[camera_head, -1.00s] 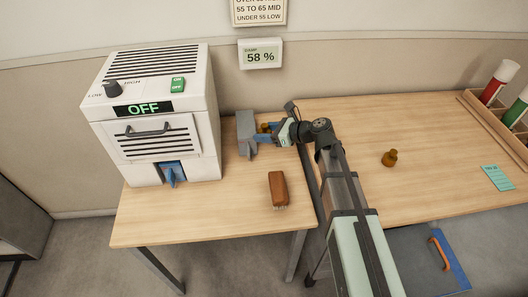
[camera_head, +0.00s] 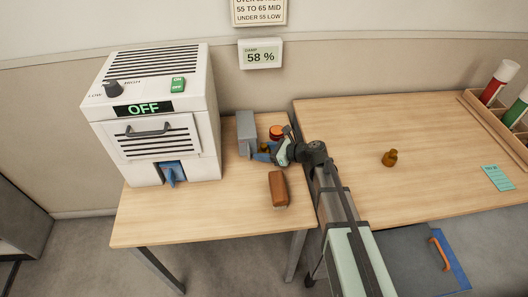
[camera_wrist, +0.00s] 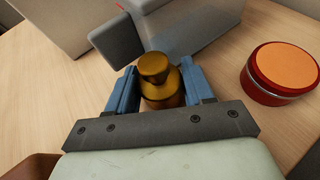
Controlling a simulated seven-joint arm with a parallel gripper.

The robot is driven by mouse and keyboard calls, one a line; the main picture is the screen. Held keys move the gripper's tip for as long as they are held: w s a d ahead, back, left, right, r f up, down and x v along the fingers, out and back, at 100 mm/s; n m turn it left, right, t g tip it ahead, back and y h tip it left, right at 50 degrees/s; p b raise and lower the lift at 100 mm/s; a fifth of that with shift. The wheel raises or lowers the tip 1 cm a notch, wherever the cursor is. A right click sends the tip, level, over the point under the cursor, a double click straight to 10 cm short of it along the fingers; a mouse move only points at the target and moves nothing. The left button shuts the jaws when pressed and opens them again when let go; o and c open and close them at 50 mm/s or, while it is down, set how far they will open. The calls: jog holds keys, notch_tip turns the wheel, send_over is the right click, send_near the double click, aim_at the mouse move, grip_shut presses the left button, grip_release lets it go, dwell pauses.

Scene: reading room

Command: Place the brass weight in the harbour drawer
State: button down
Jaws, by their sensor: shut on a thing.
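My gripper (camera_head: 264,150) is at the back of the left table, beside a grey metal block. In the wrist view, its blue fingers (camera_wrist: 153,90) are shut on a brass weight (camera_wrist: 160,88), a knobbed cylinder that looks upright. I cannot tell whether the weight touches the table. A second brass-coloured knobbed weight (camera_head: 390,158) stands alone on the right table. A grey drawer (camera_head: 415,262) with a blue front and an orange handle (camera_head: 439,254) stands open under the right table. I can read no label on it.
The grey block (camera_head: 246,133) is close beyond the fingers. A red tin with an orange top (camera_wrist: 285,70) stands right of the weight. A brown brush (camera_head: 278,189) lies nearer. A white machine (camera_head: 155,115) reading OFF stands left. The right table's middle is mostly clear.

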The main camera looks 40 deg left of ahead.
aim_at(268, 152)
jog(key=shift+f, duration=0.25)
jog(key=c, duration=0.7)
grip_release()
jog(key=shift+r, duration=0.1)
jog(key=shift+d+r, duration=0.15)
jog(key=shift+d, duration=0.05)
jog(key=v, duration=0.4)
notch_tip(268, 152, up, 6)
jog(key=shift+d+f, duration=0.15)
jog(key=shift+d, duration=0.05)
jog(key=shift+r, duration=0.8)
jog(key=shift+c, duration=0.2)
